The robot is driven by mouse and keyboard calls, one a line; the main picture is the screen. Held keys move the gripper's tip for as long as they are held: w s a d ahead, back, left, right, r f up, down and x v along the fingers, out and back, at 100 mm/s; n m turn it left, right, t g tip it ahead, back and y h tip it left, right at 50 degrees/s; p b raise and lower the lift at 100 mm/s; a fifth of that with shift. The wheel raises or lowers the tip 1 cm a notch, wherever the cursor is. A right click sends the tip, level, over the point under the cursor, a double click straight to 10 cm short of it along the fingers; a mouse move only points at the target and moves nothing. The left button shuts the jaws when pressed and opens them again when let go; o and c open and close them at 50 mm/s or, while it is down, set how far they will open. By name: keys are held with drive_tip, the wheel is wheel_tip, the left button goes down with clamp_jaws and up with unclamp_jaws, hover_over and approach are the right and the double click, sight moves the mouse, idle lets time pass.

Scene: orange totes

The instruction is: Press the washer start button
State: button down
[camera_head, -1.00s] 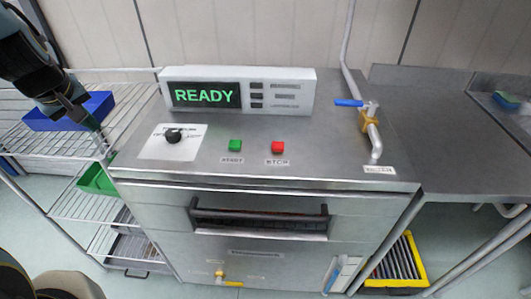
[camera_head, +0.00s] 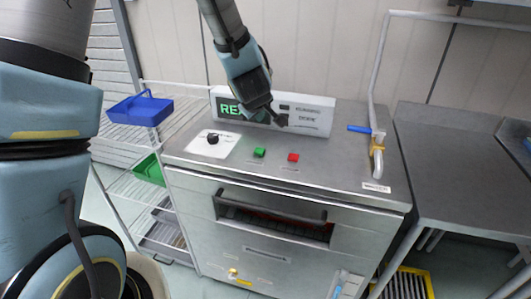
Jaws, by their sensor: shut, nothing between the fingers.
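The washer (camera_head: 300,176) is a grey metal box with a flat top and a slot with a handle in its front. The green start button (camera_head: 259,152) sits on the top near the front edge. The red stop button (camera_head: 293,157) is to its right. My gripper (camera_head: 281,121) is shut and empty above the back of the washer top. It appears above and right of the green button, apart from it in the picture. My arm covers part of the display panel (camera_head: 312,115), so only the start of its green text shows.
A black knob (camera_head: 212,138) on a white plate is left of the buttons. A pipe with a blue-handled valve (camera_head: 362,129) rises at the right. A wire rack at left holds a blue bin (camera_head: 140,109) and a green bin (camera_head: 150,169). A metal table (camera_head: 460,170) stands at right.

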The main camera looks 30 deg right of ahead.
sight(260, 152)
drive_tip(key=shift+f, duration=0.15)
wheel_tip(260, 152, down, 9)
drive_tip(key=b, duration=0.7)
drive_tip(key=shift+r+b, duration=0.2)
drive_tip(key=shift+b, duration=0.15)
drive_tip(key=shift+f, duration=0.1)
idle(1.5)
drive_tip(key=shift+f+b, duration=0.3)
drive_tip(key=shift+b, duration=0.1)
drive_tip(key=shift+f+b, duration=0.4)
drive_tip(key=shift+f, duration=0.1)
idle(0.6)
drive_tip(key=shift+r, duration=0.1)
drive_tip(key=shift+r+p, duration=0.75)
drive_tip(key=shift+r, duration=0.05)
drive_tip(key=shift+r, duration=0.1)
